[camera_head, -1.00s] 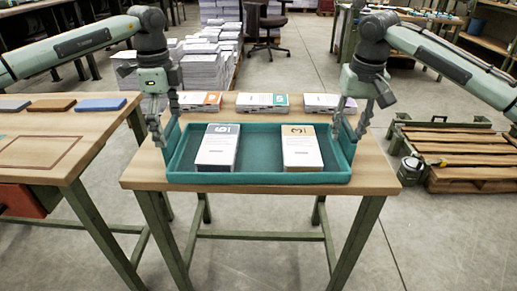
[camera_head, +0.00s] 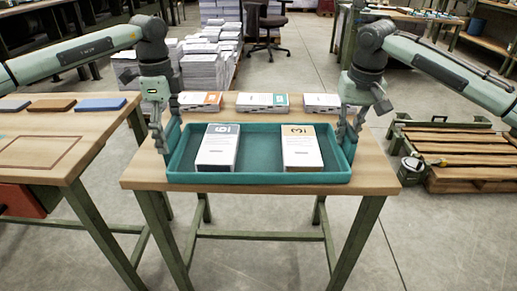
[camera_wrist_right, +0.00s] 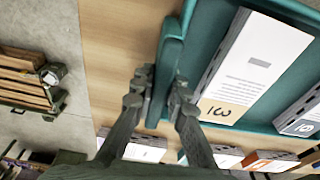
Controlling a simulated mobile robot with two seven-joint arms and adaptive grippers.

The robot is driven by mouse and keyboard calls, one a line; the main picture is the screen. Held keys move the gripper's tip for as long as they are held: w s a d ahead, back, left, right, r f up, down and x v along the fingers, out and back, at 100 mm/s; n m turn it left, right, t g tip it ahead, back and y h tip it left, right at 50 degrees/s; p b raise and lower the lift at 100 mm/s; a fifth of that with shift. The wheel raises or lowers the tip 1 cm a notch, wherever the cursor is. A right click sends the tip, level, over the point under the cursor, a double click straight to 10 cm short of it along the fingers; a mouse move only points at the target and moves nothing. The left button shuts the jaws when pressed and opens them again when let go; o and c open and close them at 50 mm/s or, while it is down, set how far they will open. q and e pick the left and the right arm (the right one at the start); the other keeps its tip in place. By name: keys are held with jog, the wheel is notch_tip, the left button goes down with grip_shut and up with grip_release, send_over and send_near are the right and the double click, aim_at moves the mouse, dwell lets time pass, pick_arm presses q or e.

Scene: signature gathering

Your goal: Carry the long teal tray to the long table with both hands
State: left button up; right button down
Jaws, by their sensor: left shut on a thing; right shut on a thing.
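The long teal tray (camera_head: 262,178) rests on a small wooden table (camera_head: 372,178) in the head view. Two stacks of printed sheets stand in it, one marked 6 (camera_head: 217,150) at left and one marked 3 (camera_head: 302,150) at right. My left gripper (camera_head: 163,145) is shut on the tray's left end. My right gripper (camera_head: 350,140) is shut on the tray's right end. In the right wrist view the right fingers (camera_wrist_right: 160,95) straddle the tray's end wall (camera_wrist_right: 171,60). The stack marked 3 (camera_wrist_right: 250,65) lies just beyond it.
Three more stacks lie behind the tray, including one at the middle back (camera_head: 262,102). A second wooden table (camera_head: 70,130) with coloured blocks stands close at left. A pallet (camera_head: 465,160) lies on the floor at right. A chair (camera_head: 268,25) and paper piles stand behind.

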pick_arm(q)
jog(key=shift+r, duration=0.1)
pick_arm(e)
jog(key=shift+r, duration=0.1)
